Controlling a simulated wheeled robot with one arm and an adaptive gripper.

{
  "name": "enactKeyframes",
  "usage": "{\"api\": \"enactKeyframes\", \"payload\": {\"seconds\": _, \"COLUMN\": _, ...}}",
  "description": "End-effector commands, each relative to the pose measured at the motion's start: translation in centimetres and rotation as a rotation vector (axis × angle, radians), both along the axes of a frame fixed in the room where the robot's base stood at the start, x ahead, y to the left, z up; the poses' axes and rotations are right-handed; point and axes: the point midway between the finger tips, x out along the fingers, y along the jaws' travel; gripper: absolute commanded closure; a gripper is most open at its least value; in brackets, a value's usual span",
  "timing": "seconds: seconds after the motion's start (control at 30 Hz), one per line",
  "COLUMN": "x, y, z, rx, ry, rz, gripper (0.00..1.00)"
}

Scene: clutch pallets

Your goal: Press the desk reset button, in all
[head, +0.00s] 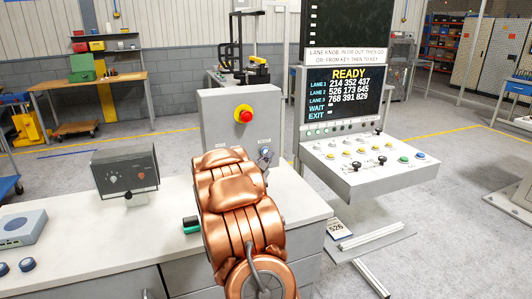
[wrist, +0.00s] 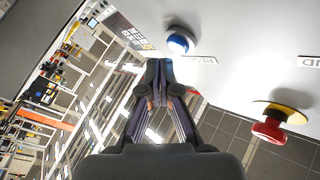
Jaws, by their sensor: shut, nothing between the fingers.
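A blue button with a pale collar shows on the grey upright panel box (head: 215,103) in the wrist view (wrist: 179,43). A small inverted label, seemingly reading RESET, sits beside it. In the head view the blue button (head: 264,153) is at the panel's lower right, just beyond my copper arm. My gripper (wrist: 160,68) is shut and empty, its tips a little below and left of the blue button in the wrist view, apparently apart from it. The gripper's tips are hidden behind my arm in the head view.
A red mushroom button on a yellow plate (head: 243,115) is higher on the same panel; it also shows in the wrist view (wrist: 268,130). A grey meter box (head: 124,171) stands on the white desk. A console (head: 370,165) with a READY screen (head: 345,92) stands right.

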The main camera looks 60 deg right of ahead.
Motion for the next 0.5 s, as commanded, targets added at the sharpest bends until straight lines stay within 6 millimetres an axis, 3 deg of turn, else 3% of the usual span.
{"api": "enactKeyframes", "payload": {"seconds": 0.5, "x": 0.81, "y": -0.46, "z": 0.07, "rx": 0.0, "ry": -0.001, "rz": 0.001, "gripper": 1.0}}
